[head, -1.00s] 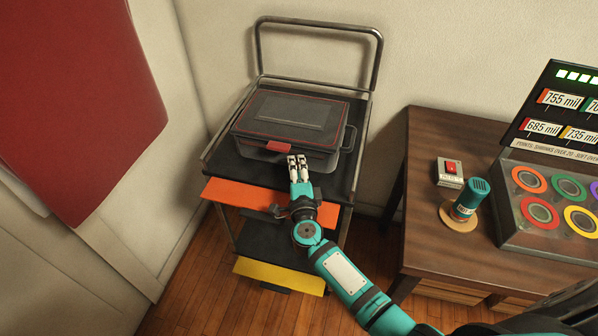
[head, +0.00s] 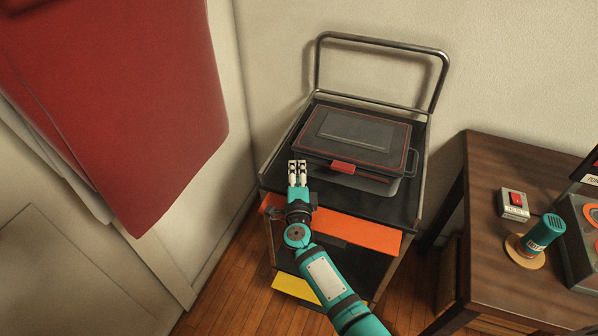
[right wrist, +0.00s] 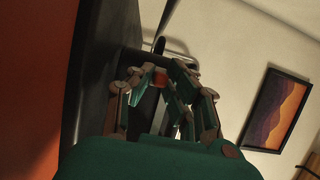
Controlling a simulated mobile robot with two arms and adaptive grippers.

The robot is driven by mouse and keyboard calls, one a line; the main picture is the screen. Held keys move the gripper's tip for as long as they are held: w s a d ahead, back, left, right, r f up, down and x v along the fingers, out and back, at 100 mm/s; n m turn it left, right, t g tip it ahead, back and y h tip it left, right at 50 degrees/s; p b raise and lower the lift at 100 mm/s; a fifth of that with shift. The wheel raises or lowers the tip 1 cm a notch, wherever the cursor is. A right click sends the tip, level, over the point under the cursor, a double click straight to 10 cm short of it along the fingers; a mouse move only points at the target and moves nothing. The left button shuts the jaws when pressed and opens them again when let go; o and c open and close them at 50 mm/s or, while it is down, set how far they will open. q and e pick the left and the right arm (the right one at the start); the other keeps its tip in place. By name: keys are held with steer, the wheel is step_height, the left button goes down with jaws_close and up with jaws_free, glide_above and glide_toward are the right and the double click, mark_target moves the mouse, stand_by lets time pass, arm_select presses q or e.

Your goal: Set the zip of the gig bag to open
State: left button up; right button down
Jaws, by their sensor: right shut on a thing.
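The gig bag (head: 368,130), dark with red piping and a red tab (head: 343,167) at its front, lies on top of the cart. Its lid lies flat; a dark line shows under the front edge, but I cannot tell how far the zip is open. My right gripper (head: 297,164) is at the bag's front left corner, left of the red tab, with its fingers shut. In the right wrist view a small orange-red piece, apparently the zip pull (right wrist: 159,79), shows between the fingertips. The fingers hide most of it. My left gripper is not in view.
The cart (head: 408,208) has a tall metal handle (head: 385,40) behind the bag. An orange panel (head: 365,235) is on its front. A wooden desk (head: 490,190) with a red switch (head: 516,198) and a teal cylinder (head: 541,234) stands right. A red panel (head: 130,110) hangs left.

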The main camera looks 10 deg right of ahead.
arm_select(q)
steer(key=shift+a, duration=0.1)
arm_select(e)
steer(key=shift+a+f, duration=0.1)
steer(key=shift+a, duration=0.05)
steer(key=c, duration=1.4)
jaws_free()
steer(key=shift+a, duration=0.1)
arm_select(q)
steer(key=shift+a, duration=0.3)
arm_select(e)
steer(key=shift+o, duration=0.4)
steer(key=shift+w, duration=0.1)
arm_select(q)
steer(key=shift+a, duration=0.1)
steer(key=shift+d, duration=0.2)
arm_select(e)
steer(key=shift+v, duration=3.75)
